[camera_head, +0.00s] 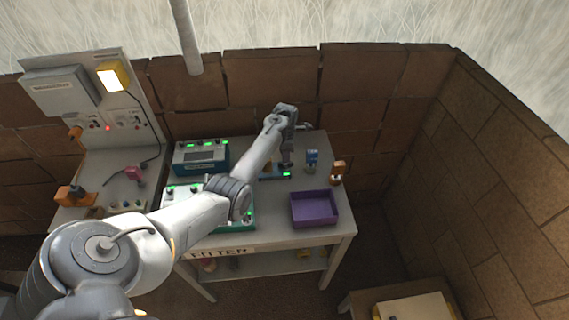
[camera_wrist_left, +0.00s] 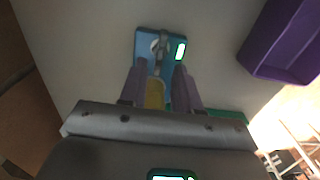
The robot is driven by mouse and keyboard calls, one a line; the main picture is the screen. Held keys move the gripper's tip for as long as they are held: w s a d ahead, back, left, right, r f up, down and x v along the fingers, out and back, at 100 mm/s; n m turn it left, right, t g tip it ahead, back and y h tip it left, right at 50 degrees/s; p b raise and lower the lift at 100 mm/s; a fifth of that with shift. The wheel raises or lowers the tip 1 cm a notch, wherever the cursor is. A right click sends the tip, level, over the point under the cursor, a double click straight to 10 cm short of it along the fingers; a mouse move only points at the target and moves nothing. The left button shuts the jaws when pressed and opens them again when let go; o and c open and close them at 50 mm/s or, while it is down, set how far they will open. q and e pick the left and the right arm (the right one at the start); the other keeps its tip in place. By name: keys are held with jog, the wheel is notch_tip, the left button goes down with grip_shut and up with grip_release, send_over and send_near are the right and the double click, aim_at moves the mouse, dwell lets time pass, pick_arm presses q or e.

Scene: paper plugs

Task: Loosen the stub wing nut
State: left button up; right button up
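A blue block with a lit green window (camera_head: 286,174) sits on the table, and it also shows in the left wrist view (camera_wrist_left: 172,44). A grey metal stub (camera_wrist_left: 160,45) stands out from the block. A yellow piece (camera_wrist_left: 154,94) shows between the fingers, with a gap to the right finger. I cannot tell whether it is the wing nut or whether a finger touches it. My right gripper is not in view.
A purple tray (camera_head: 314,208) stands to the right of the block. A small blue holder (camera_head: 311,158) and an orange item (camera_head: 337,172) stand behind the tray. A teal box (camera_head: 200,157) with green lights is at the left. Brick walls enclose the table's back and right.

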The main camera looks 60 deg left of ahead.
aim_at(285, 165)
pick_arm(q)
jog(key=shift+f, duration=0.2)
jog(key=shift+f+b, duration=1.05)
jog(key=shift+f, duration=0.8)
grip_shut()
